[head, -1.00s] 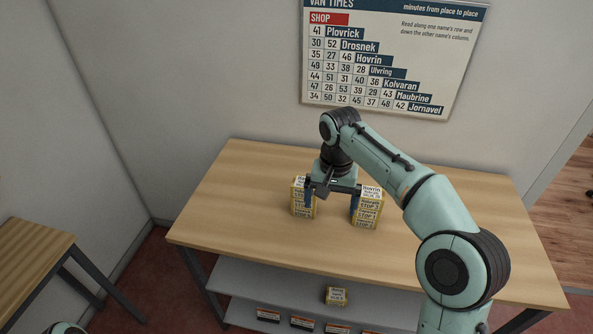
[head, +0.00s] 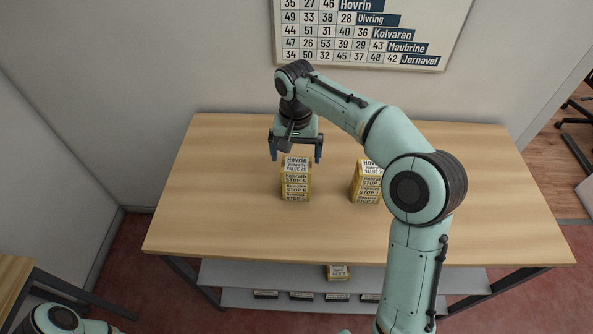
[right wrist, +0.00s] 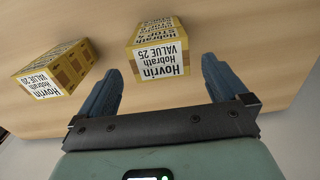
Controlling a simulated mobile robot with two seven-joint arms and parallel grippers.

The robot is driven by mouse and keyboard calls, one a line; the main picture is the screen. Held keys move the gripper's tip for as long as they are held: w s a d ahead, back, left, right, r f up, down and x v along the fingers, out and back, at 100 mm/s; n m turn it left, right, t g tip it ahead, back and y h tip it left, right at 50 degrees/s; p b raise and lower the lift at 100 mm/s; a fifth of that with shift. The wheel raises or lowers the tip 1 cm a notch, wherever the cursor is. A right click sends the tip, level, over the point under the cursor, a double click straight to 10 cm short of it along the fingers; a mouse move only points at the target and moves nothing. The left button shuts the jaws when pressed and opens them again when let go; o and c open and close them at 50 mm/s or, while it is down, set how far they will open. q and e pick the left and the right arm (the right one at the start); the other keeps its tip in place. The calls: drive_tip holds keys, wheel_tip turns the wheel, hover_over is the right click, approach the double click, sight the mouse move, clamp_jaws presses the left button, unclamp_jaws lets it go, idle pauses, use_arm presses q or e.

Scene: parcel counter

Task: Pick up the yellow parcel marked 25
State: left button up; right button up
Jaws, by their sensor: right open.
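Two yellow parcels with white labels stand upright on the wooden counter (head: 215,215). The left parcel (head: 296,180) reads Hovrin, Hobrath, and VALUE 25 in the right wrist view (right wrist: 160,45). My right gripper (head: 296,156) is open and empty, above and just behind the left parcel's top. In the right wrist view that parcel lies ahead, between the lines of the fingers (right wrist: 161,66). My left gripper is out of sight.
A small yellow parcel (head: 338,272) sits on the grey shelf (head: 240,275) below the counter, near several dark labelled strips. A times chart (head: 370,30) hangs on the wall behind. The counter is clear left of the parcels. Another table (head: 15,275) stands at the lower left.

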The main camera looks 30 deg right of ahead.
sight(297, 164)
drive_tip(key=shift+w+f, duration=0.15)
drive_tip(key=shift+f, duration=0.5)
drive_tip(key=f, duration=0.5)
drive_tip(key=shift+d+b, duration=0.2)
drive_tip(key=shift+b, duration=0.15)
drive_tip(key=shift+c, duration=0.3)
drive_tip(key=c, duration=0.8)
